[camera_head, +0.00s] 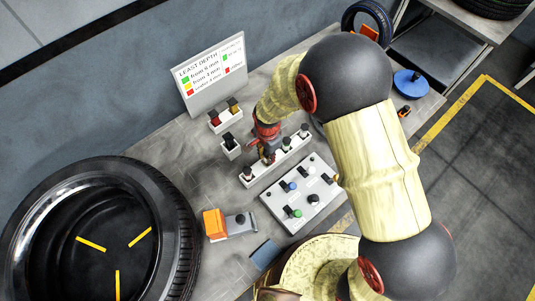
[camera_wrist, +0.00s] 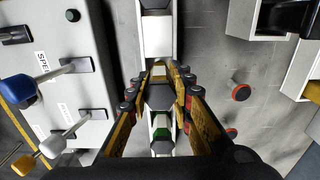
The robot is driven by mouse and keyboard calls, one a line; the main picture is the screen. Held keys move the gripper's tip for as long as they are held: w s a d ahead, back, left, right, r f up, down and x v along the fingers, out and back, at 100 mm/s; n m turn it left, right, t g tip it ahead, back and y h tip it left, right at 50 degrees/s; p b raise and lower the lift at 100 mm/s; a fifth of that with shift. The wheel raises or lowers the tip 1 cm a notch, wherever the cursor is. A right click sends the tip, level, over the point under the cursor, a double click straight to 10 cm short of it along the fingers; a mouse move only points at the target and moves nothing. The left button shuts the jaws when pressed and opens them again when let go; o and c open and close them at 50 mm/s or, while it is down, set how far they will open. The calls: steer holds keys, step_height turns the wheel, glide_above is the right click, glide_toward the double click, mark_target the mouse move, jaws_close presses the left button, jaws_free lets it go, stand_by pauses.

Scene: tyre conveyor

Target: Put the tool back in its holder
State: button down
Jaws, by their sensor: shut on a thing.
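My gripper (camera_head: 267,155) reaches down over a long white holder (camera_head: 276,166) on the grey bench. In the wrist view my gripper (camera_wrist: 164,78) has its fingers closed on both sides of a dark, angular tool (camera_wrist: 160,97). The holder (camera_wrist: 157,36) runs straight beneath the fingers, with dark and green tops in its row. The tool is in line with the holder. I cannot tell whether its lower end is inside a slot, as the fingers and the tool itself hide it.
A grey control panel (camera_head: 300,193) with levers stands close beside the holder. Small white boxes (camera_head: 225,118) and a depth sign (camera_head: 211,75) are behind. A large tyre (camera_head: 180,220) lies left, and an orange-and-grey device (camera_head: 214,223) sits in front.

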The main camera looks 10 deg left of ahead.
steer(key=shift+f, duration=0.15)
steer(key=c, duration=1.6)
jaws_free()
steer(key=shift+o, duration=0.5)
step_height(320, 180, up, 12)
